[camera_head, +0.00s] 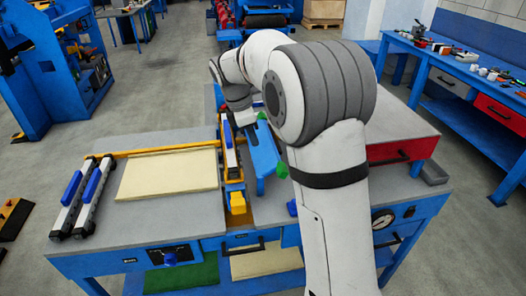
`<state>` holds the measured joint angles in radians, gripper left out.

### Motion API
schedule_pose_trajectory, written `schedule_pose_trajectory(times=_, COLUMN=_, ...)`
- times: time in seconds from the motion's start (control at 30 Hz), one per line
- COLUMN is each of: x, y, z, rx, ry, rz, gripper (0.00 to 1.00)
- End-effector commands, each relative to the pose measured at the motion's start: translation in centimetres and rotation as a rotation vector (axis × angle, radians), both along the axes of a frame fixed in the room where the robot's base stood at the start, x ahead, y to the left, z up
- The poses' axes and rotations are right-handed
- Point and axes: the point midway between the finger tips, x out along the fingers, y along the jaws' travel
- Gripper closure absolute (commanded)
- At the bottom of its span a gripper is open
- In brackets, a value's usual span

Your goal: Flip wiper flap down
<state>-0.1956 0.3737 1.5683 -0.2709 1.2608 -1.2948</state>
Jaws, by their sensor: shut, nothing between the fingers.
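A blue panel (264,150) with green end pieces stands tilted near the middle of the workbench, just right of a yellow and black-white rail (230,160). It looks like the wiper flap, but its hinge is not clear. My arm comes from the lower right and bends over the bench, and its large joint hides what lies behind the panel's right side. My gripper (244,118) is small in view at the panel's upper left end, shut and empty. I cannot tell whether it touches the panel.
A cream panel (168,174) lies on the grey bench top at the left, beside two bars with blue handles (82,194). A yellow block (237,202) sits at the front of the rail. A red drawer cabinet (402,148) stands at the right, behind my arm.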

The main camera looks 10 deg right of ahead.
Motion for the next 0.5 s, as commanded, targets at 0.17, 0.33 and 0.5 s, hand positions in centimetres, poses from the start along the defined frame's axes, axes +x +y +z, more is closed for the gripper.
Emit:
schedule_pose_trajectory(times=0.17, x=-0.1, y=-1.0, z=-2.7, rx=-0.001, ry=0.004, rz=-0.006, gripper=1.0)
schedule_pose_trajectory(times=0.33, x=-0.1, y=-2.0, z=-6.3, rx=0.0, ry=0.004, rz=-0.006, gripper=1.0)
schedule_pose_trajectory(times=0.5, x=-0.1, y=-3.3, z=-9.2, rx=0.0, ry=0.002, rz=-0.009, gripper=1.0)
